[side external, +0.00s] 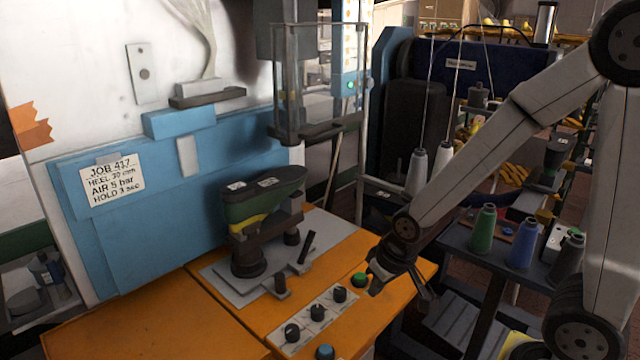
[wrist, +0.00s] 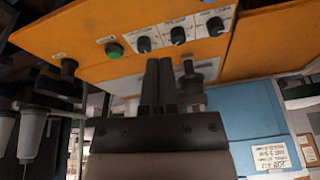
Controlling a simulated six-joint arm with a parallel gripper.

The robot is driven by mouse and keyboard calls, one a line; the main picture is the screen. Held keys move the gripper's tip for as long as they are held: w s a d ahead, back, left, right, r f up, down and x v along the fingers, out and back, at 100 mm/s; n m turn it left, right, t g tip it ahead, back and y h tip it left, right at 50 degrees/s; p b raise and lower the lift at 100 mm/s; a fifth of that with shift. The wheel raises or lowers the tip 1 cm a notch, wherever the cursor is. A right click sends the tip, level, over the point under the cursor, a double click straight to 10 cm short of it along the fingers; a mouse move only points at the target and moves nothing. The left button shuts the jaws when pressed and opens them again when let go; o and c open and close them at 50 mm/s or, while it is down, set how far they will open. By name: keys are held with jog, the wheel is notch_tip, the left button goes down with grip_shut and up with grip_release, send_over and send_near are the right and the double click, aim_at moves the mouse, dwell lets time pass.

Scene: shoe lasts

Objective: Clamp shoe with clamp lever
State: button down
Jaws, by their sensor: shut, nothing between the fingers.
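A dark green shoe last (side external: 265,192) with a yellow lower part sits sole-up on a dark stand on the grey base plate (side external: 222,283) in the side external view. A short black lever (side external: 307,247) sticks up at a tilt from the plate, in front and to the right of the last. My gripper (side external: 376,284) is to the right of the plate, above the orange table's right part, apart from lever and last. In the wrist view my gripper's fingers (wrist: 159,84) are together and hold nothing. The last cannot be made out there.
A control strip (side external: 316,318) with several black knobs and a green button (side external: 359,280) lie on the orange table (side external: 185,318) near my gripper. A clear guard (side external: 305,85) hangs above. Thread cones stand on a dark rack (side external: 488,243) at right.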

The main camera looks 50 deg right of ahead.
aim_at(306, 247)
jog(key=w+d+f+m+t+h, duration=0.1)
jog(key=w+d+f+m+t, duration=0.1)
jog(key=w+m, duration=0.3)
jog(key=w+d+f+m+t+h, duration=0.1)
jog(key=w+d+f+m+t, duration=0.2)
jog(key=m, duration=0.6)
jog(key=w+d+f+m+t+h, duration=0.1)
jog(key=w+d+f+m+t, duration=0.2)
jog(key=w+d+m, duration=0.3)
jog(key=shift+w+f+m+t, duration=0.1)
jog(key=shift+w+m+t, duration=0.65)
jog(key=shift+w, duration=0.8)
jog(key=shift+w+d+f+m+t+h, duration=0.1)
jog(key=shift+d+f+m+t+h, duration=0.4)
jog(key=shift+m, duration=0.35)
jog(key=shift+d+f+m+t+h, duration=0.15)
jog(key=shift+d+m+t, duration=0.2)
jog(key=shift+m, duration=0.25)
jog(key=shift+d+f+m+t+h, duration=0.15)
jog(key=shift+d+m+t, duration=0.15)
jog(key=shift+m, duration=0.3)
jog(key=shift+w, duration=0.1)
jog(key=shift+x, duration=4.9)
jog(key=shift+a+r, duration=0.55)
jog(key=shift+a, duration=0.3)
jog(key=shift+a+r, duration=0.5)
jog(key=shift+a, duration=0.4)
